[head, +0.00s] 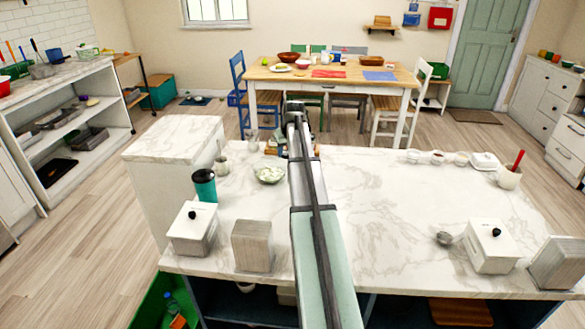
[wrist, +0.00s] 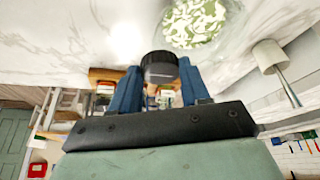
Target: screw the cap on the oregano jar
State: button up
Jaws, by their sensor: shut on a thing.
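My gripper (wrist: 159,74) is shut on a black round cap (wrist: 160,64), with one blue finger on each side of it. In the head view my own arm hides the fingers and the cap. Small jars with pale and coloured labels (wrist: 165,97) show behind and between the fingers in the wrist view, partly covered. I cannot tell which is the oregano jar or whether the cap touches a jar. A wooden rack (head: 272,150) stands by the far edge of the marble counter, just left of my arm.
A green-and-white patterned bowl (head: 269,173) stands close by, also in the wrist view (wrist: 194,22). A white pot with a utensil (head: 221,163) and a teal tumbler (head: 205,186) are left of it.

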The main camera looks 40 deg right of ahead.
jog(key=w+d+r+n+y, duration=0.1)
jog(key=w+d, duration=0.3)
jog(key=w, duration=0.6)
jog(key=w+d+r+n+y, duration=0.1)
jog(key=w+d+n, duration=0.3)
jog(key=w, duration=0.6)
jog(key=shift+d+r+n, duration=0.3)
jog(key=shift+d+r, duration=0.05)
jog(key=shift+d, duration=0.4)
jog(key=shift+f, duration=0.25)
jog(key=shift+f, duration=2.5)
jog(key=shift+f, duration=0.1)
